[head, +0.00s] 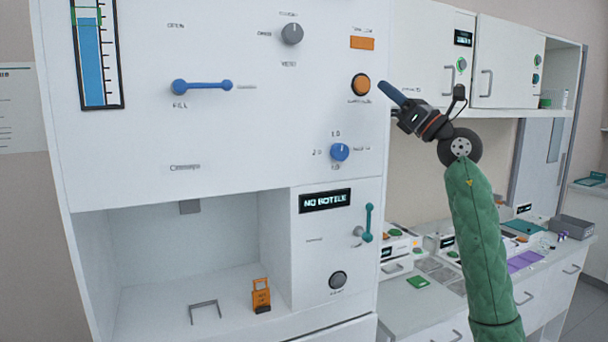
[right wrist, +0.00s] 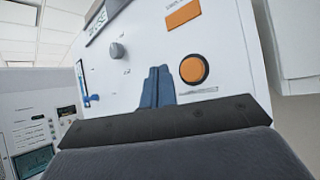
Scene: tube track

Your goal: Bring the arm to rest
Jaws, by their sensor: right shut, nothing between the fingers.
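My right gripper (head: 390,92) is raised in front of the white machine's panel (head: 240,130), at the end of my green-sleeved arm. Its blue fingers are shut and empty, pointing up and left near the round orange button (head: 361,85). In the right wrist view the closed fingers (right wrist: 157,82) stand just left of the orange button (right wrist: 193,69), with the orange label (right wrist: 183,14) above. I cannot tell from these views how far the fingertips are from the panel. My left gripper is not in view.
The panel carries a blue lever (head: 202,86), a grey knob (head: 291,34) and a blue knob (head: 340,152). An orange tag (head: 261,295) stands in the open bay below. A teal handle (head: 368,222) sticks out beside the display. A cluttered counter (head: 405,312) lies behind my arm.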

